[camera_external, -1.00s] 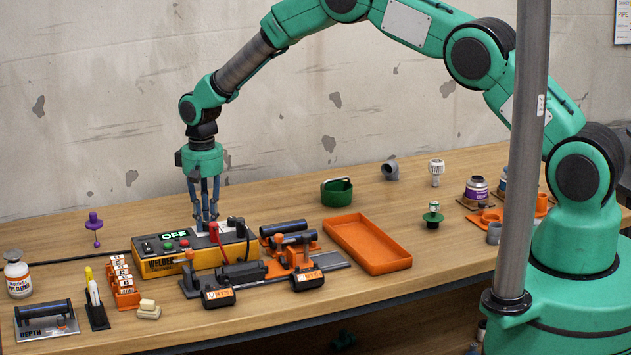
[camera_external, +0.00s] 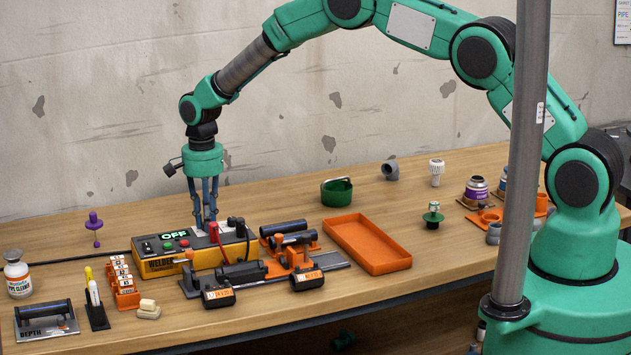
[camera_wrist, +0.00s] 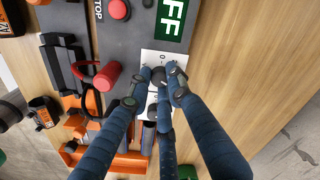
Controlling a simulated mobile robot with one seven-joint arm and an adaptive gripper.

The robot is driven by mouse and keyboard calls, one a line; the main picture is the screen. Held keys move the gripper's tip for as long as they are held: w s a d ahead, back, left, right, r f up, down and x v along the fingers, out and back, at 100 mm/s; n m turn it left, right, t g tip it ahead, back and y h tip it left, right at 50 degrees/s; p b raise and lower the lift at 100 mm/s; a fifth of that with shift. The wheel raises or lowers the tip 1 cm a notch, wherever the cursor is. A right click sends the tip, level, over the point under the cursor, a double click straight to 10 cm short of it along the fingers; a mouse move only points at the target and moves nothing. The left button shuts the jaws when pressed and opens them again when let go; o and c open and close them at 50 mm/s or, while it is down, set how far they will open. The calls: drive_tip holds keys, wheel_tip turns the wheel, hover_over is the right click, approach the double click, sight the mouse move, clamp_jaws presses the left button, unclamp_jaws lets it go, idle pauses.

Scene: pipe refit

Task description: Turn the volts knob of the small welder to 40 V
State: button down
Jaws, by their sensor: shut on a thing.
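The small welder (camera_external: 160,266) is a yellow box with a dark top panel, at the left of the bench; its display (camera_external: 174,236) reads OFF. My gripper (camera_external: 210,226) points straight down at the right part of its panel. In the wrist view my gripper's fingers (camera_wrist: 160,78) are closed around the dark volts knob (camera_wrist: 157,75), which sits on a white dial plate (camera_wrist: 152,58). A "0" mark shows above the knob. The fingers hide most of the knob and the other dial marks, so I cannot read its setting.
Red and black plugs (camera_external: 214,232) stand on the welder close to my fingers; the red one (camera_wrist: 107,76) also shows in the wrist view. A clamp jig (camera_external: 245,276) with orange parts lies in front. An orange tray (camera_external: 366,244) stands to the right. Bench behind the welder is mostly clear.

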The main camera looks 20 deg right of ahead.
drive_tip(key=shift+w+r+m, duration=0.2)
drive_tip(key=shift+r+m, duration=0.05)
drive_tip(key=shift+m, duration=0.95)
drive_tip(key=c, duration=1.6)
unclamp_jaws()
drive_tip(key=shift+s+f, duration=0.1)
drive_tip(key=shift+f, duration=0.05)
wheel_tip(320, 180, up, 12)
